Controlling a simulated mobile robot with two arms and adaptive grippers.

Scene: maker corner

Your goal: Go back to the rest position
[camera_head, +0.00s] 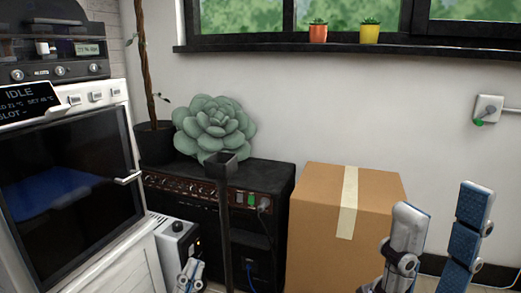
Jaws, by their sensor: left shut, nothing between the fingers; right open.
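My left gripper (191,266) shows only in small part at the bottom edge, left of centre. It is shut and empty, in front of a small white box-shaped device (172,240). My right gripper (442,207) is at the lower right. Its two blue-grey fingers point up and stand wide apart, with nothing between them. It is in front of the wall and the right side of the cardboard box (318,225). The arms behind both grippers are mostly out of view.
A white machine with a dark glass door (70,185) fills the left. A black amplifier-like cabinet (270,178) bears a large succulent (214,127). A thin dark post (224,225) stands before it. A wall socket (488,108) is at right. Two small pots stand on the windowsill (260,47).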

